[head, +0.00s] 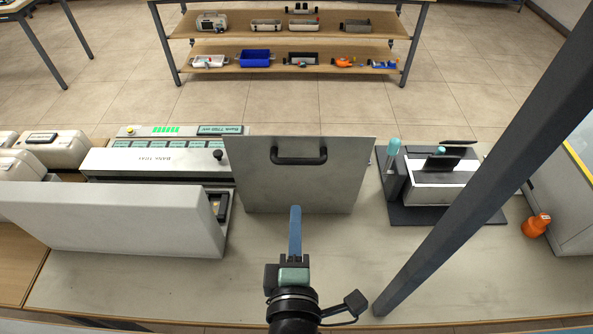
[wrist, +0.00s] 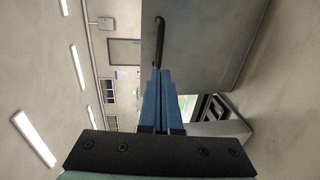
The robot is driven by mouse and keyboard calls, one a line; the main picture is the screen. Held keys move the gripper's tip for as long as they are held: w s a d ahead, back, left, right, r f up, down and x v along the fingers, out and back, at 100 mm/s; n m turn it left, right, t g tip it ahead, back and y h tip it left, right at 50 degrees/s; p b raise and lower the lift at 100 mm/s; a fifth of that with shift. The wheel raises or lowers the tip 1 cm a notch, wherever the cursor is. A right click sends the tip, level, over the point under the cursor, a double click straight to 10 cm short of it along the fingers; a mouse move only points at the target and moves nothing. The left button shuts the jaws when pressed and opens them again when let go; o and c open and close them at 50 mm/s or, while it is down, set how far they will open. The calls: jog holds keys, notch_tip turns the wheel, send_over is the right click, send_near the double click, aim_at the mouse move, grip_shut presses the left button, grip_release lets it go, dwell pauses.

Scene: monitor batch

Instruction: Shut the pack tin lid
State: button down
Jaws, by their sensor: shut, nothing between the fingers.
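A grey metal panel with a black bar handle (head: 299,159) stands upright at the middle of the bench. I take this panel (head: 292,190) for the raised pack tin lid; no tin body can be made out behind it. The panel also shows in the wrist view (wrist: 205,45), with its handle (wrist: 159,42) ahead of my fingertips. My gripper (head: 295,209) has blue fingers, shut and empty. It is on the near side of the panel, below the handle in the head view. Whether the fingertips touch the panel I cannot tell. They also show in the wrist view (wrist: 161,73).
A charging bank (head: 160,160) and a long grey slab (head: 110,222) stand left. A dark post (head: 480,170) crosses the right side. The near bench (head: 190,290) is clear.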

aim_at(296, 164)
jog(key=w, duration=0.3)
jog(key=w+f+p, duration=0.1)
jog(key=w, duration=0.3)
jog(key=w+p, duration=0.1)
jog(key=w, duration=0.3)
jog(key=shift+f, duration=0.3)
